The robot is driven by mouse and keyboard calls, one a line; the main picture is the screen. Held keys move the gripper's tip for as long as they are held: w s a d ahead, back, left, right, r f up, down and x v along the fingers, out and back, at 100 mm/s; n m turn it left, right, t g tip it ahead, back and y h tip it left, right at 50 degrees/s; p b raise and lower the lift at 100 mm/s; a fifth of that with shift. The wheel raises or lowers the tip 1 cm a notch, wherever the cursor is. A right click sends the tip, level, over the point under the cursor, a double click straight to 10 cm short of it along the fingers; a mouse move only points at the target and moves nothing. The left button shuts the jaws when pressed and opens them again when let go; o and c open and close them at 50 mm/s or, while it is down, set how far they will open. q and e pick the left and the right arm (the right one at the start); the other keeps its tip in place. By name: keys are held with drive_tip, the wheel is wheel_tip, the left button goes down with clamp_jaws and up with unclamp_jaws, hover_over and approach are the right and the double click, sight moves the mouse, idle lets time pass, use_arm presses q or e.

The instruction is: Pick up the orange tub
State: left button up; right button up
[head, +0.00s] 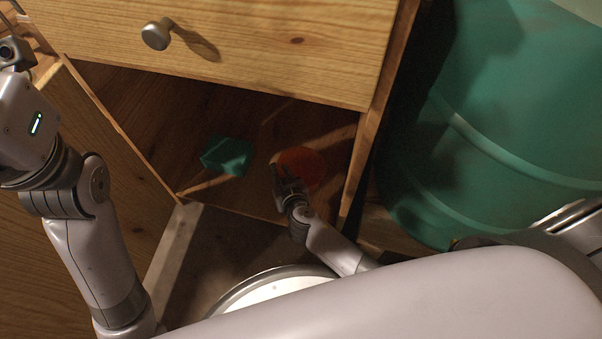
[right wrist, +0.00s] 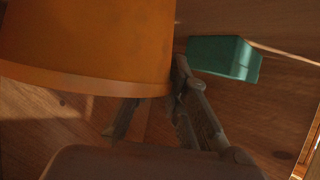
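The orange tub (head: 302,165) stands inside the open lower compartment of the wooden cabinet, towards its right side. In the right wrist view the tub (right wrist: 90,40) is large and close at the upper left. My right gripper (head: 282,177) reaches into the compartment at the tub's near left side. In the right wrist view its fingers (right wrist: 155,85) are apart. One finger lies along the tub's right edge, and the other is partly hidden by the tub's rim. I cannot tell whether they touch the tub.
A green block (head: 227,156) lies in the compartment left of the tub; it also shows in the right wrist view (right wrist: 223,57). A closed wooden drawer (head: 250,45) overhangs the opening. A large green barrel (head: 490,130) stands right of the cabinet.

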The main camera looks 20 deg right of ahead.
clamp_jaws()
drive_tip(key=shift+r, duration=0.15)
